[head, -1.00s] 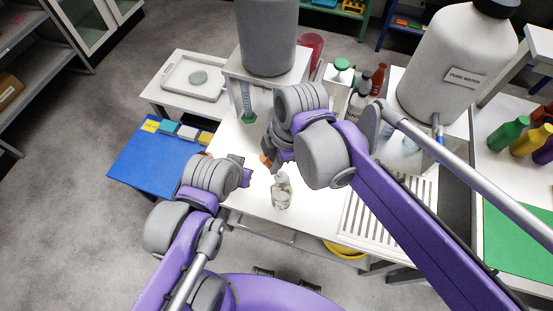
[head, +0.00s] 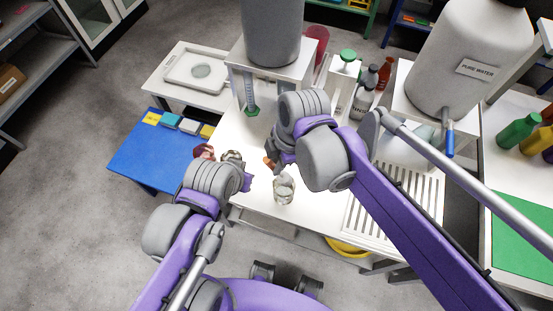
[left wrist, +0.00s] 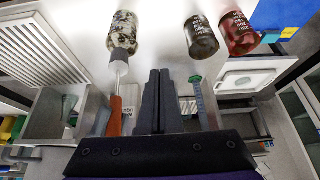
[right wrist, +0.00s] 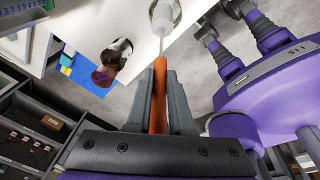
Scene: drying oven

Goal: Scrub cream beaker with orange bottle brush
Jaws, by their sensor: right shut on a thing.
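The beaker (head: 284,190) stands near the table's front edge. In the left wrist view the beaker (left wrist: 123,35) looks cream with dark speckles. The orange handle of the bottle brush (left wrist: 115,115) points away from its mouth, and a pale shaft reaches the mouth. My right gripper (right wrist: 158,100) is shut on the orange handle, with the beaker beyond it at the top of the right wrist view. How deep the brush head sits in the beaker I cannot tell. My left gripper (left wrist: 158,95) has its fingers together, with nothing between them, to the left of the beaker.
A dark beaker (left wrist: 202,37) and a red beaker (left wrist: 238,33) stand close to my left gripper. A slotted drying rack (head: 400,200) lies on the right. The grey tank's stand and several bottles are behind.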

